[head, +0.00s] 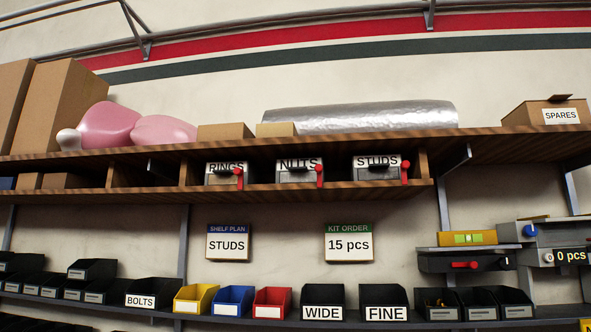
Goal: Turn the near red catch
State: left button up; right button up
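Three small red catches hang at the fronts of the labelled bins under the wooden shelf: one at RINGS (239,178), one at NUTS (319,175) and one at STUDS (405,172). All three point roughly up and down. Another red catch (464,265) lies about level on the front of a dark unit (495,263) at the right, below a yellow spirit level (467,238). I cannot tell which red part is the near one. Neither of my grippers is in view.
A lower shelf holds a yellow bin (194,299), a blue bin (233,300), a red bin (272,302) and several black bins. SHELF PLAN (228,243) and KIT ORDER (348,243) signs hang on the wall. A grey counter device (545,240) stands right of the dark unit.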

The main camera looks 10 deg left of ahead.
aim_at(239, 172)
jog(key=l+u, duration=0.5)
jog(key=k+l+u, duration=0.1)
jog(key=l+u, duration=0.4)
